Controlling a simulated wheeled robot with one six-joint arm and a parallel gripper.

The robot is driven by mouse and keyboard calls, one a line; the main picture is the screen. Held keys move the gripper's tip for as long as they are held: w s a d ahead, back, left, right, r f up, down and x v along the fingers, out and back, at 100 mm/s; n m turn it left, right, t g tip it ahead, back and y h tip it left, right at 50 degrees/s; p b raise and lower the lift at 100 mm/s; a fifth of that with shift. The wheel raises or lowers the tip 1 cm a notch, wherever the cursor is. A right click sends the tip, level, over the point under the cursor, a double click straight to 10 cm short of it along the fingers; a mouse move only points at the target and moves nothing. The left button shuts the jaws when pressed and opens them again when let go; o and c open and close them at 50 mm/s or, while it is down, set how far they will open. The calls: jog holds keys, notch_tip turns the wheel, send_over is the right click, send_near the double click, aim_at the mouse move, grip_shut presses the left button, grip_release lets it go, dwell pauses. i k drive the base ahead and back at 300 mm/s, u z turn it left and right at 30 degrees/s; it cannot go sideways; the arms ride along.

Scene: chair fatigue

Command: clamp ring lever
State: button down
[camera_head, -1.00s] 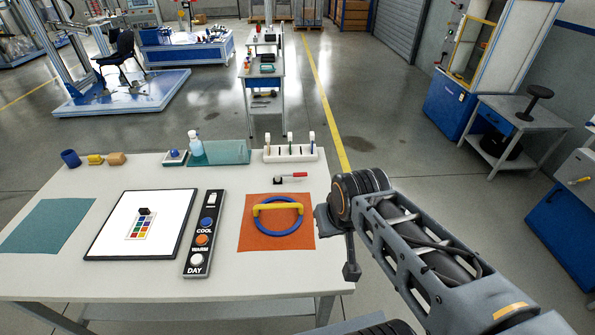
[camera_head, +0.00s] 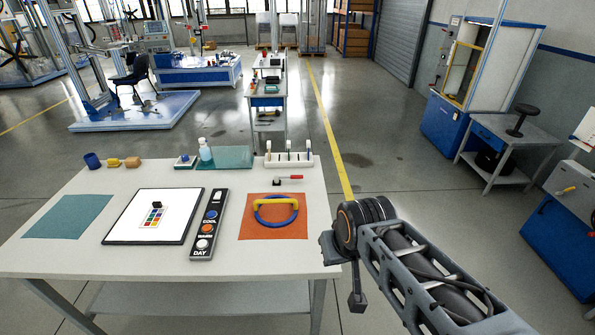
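A blue ring (camera_head: 267,216) lies on an orange mat (camera_head: 255,231) at the right part of the white table. A yellow bar-like handle (camera_head: 277,204) spans the ring's far side. A small clamp with a red lever (camera_head: 290,178) lies on the table just beyond the mat. My gripper (camera_head: 357,302) points down at the end of my dark grey arm, right of the table's right edge and apart from the ring and clamp. It is small and dark, and its finger opening cannot be made out.
The table (camera_head: 120,262) also bears a button panel (camera_head: 209,224), a framed white board (camera_head: 122,225), a teal mat (camera_head: 68,215), a bottle (camera_head: 205,150) and a white rack (camera_head: 289,161). A grey bench (camera_head: 505,137) stands at right. Floor between is clear.

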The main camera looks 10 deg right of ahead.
aim_at(290, 177)
jog(key=z, duration=1.45)
jog(key=i, duration=2.8)
jog(key=u, duration=3.9)
jog(key=i, duration=0.45)
